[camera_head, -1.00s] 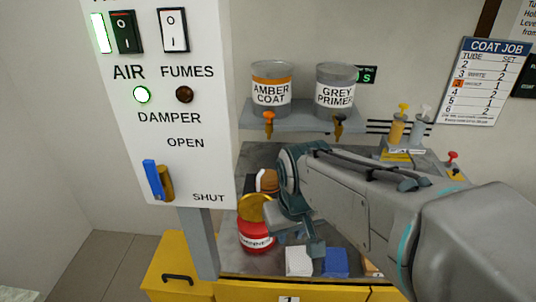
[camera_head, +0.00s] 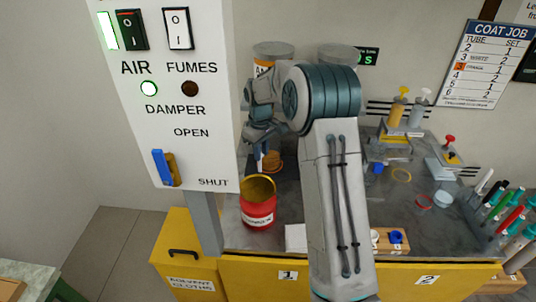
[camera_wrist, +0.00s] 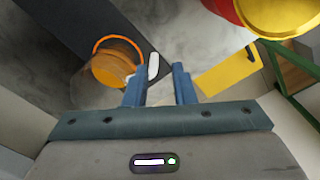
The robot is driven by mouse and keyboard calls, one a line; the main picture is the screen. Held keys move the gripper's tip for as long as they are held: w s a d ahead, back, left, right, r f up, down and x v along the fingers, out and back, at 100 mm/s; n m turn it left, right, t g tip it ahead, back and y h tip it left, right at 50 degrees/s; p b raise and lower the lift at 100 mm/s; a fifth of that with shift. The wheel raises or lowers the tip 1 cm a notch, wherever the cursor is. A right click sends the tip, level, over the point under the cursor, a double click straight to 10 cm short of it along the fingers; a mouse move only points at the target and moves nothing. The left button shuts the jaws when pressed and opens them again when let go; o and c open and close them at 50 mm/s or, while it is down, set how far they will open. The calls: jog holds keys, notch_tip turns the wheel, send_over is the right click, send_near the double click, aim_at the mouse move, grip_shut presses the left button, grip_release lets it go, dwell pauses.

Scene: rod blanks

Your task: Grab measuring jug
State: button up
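The measuring jug, a clear vessel with orange contents (camera_wrist: 108,70), is at the left in the wrist view, with a white upright piece that looks like its handle (camera_wrist: 153,66). In the head view the jug (camera_head: 273,161) stands on the bench behind the red tin, partly hidden by my arm. My gripper (camera_wrist: 160,72) is open, its two fingers apart, with the white handle showing between and just beyond the tips. I cannot tell whether the fingers touch it. In the head view the gripper (camera_head: 261,143) is just above the jug, mostly hidden.
Cans sit on the shelf above, including the amber coat can (camera_head: 272,52). Rings, a blue cap and a pen rack occupy the bench's right side.

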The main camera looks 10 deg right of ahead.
aim_at(260, 166)
jog(key=shift+w+f+p, duration=0.35)
jog(key=shift+w+f, duration=0.05)
jog(key=shift+f, duration=1.1)
jog(key=shift+w+f+p, duration=0.35)
jog(key=shift+f, duration=1.2)
jog(key=shift+w+f+p, duration=0.35)
jog(key=shift+w+f, duration=0.05)
jog(key=shift+f, duration=1.1)
grip_shut()
